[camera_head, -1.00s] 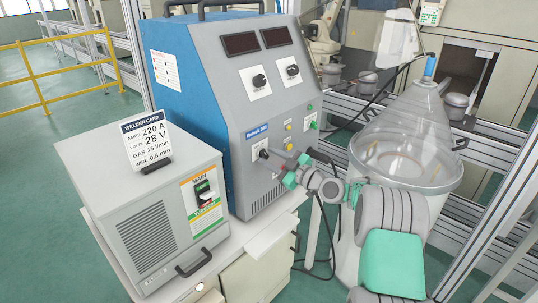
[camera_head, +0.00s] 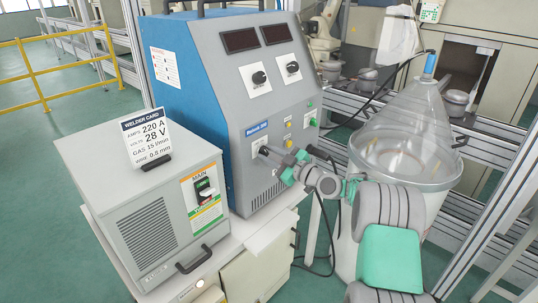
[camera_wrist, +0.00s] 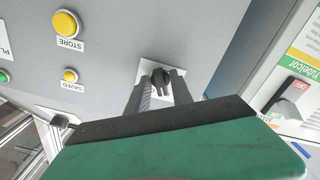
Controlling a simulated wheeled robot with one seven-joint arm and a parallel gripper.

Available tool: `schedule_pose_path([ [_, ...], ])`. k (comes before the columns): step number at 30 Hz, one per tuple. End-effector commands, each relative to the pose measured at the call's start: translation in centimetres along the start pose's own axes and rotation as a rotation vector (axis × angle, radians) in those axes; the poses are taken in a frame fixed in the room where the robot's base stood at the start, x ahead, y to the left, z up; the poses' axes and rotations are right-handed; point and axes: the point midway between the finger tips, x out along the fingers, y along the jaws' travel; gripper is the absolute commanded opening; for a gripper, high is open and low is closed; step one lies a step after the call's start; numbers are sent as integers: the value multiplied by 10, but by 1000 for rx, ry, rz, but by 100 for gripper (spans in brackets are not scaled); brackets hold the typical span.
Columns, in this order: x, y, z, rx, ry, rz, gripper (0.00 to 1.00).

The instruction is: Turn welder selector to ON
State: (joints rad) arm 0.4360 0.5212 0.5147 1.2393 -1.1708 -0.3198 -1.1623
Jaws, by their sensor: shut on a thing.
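The blue and grey welder (camera_head: 225,95) stands on a white cart. Its lower selector (camera_wrist: 160,75) is a small black knob on a white plate, low on the grey front panel. In the wrist view my gripper (camera_wrist: 162,86) has one finger on each side of the knob and is shut on it. In the head view my gripper (camera_head: 270,152) reaches the panel from the lower right, and its fingers mostly hide the selector. The marks around the knob are not readable, so I cannot tell its setting.
A grey box with a MAIN switch (camera_head: 204,190) and a welder card (camera_head: 146,138) stands left of the welder. Yellow STORE (camera_wrist: 67,23) and SAVED (camera_wrist: 70,75) buttons sit close to the selector. A drum with a clear cone (camera_head: 405,150) stands at the right.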

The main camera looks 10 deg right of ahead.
Motion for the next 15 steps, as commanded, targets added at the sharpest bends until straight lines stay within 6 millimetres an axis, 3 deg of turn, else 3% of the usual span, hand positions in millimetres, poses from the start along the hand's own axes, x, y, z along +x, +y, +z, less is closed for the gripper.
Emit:
schedule_pose_path([
  [8,0,-1,2,44,0,0,0],
  [15,0,-3,3,181,0,-1,0],
])
